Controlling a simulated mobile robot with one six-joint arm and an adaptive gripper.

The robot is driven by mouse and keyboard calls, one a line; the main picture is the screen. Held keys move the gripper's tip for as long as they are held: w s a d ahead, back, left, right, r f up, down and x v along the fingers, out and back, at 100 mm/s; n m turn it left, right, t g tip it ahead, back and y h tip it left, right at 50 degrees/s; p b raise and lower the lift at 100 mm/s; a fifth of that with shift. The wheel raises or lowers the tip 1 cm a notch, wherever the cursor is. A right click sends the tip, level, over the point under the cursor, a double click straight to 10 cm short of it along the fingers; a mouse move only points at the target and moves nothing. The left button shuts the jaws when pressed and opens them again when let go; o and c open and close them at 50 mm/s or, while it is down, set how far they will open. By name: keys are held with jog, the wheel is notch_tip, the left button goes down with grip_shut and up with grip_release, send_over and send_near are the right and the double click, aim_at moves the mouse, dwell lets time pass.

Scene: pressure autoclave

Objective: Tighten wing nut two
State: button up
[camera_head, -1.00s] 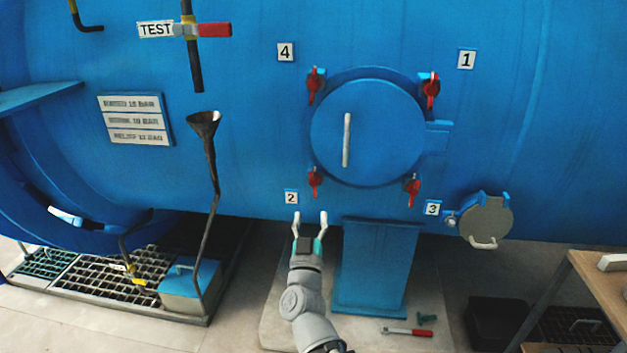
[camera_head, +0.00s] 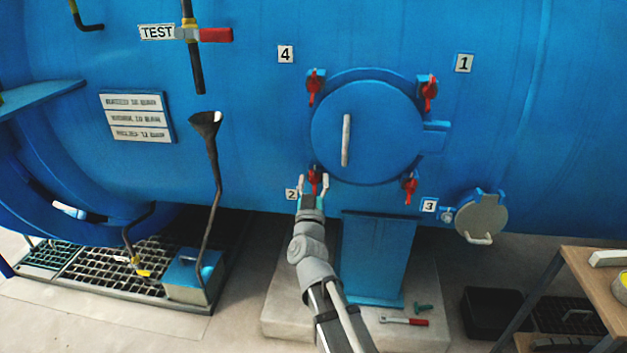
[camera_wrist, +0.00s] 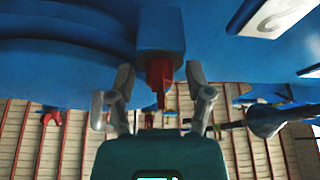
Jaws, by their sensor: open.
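Wing nut two (camera_head: 314,180) is a red wing nut at the lower left of the round blue hatch cover (camera_head: 366,130), beside the "2" label (camera_head: 292,194). My gripper (camera_head: 313,182) is at this nut from below, with one finger on either side in the head view. In the wrist view the red nut (camera_wrist: 159,80) hangs below a blue lug (camera_wrist: 161,35), between the two open fingers of my gripper (camera_wrist: 158,90). I see gaps between the fingers and the nut. The gripper body hides the lower part of the wrist view.
Other red wing nuts sit at label 4 (camera_head: 314,86), label 1 (camera_head: 429,92) and label 3 (camera_head: 409,188). A blue support pedestal (camera_head: 376,260) stands right of my arm. A grey round cap (camera_head: 481,218) is at right. A funnel pipe (camera_head: 211,160) is at left.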

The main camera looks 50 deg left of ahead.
grip_shut()
jog(key=shift+m, duration=0.3)
jog(key=shift+m+t+h, duration=0.5)
jog(key=shift+m+t, duration=0.2)
jog(key=shift+m, duration=0.5)
grip_release()
jog(key=shift+n+g, duration=0.4)
jog(key=shift+n, duration=0.2)
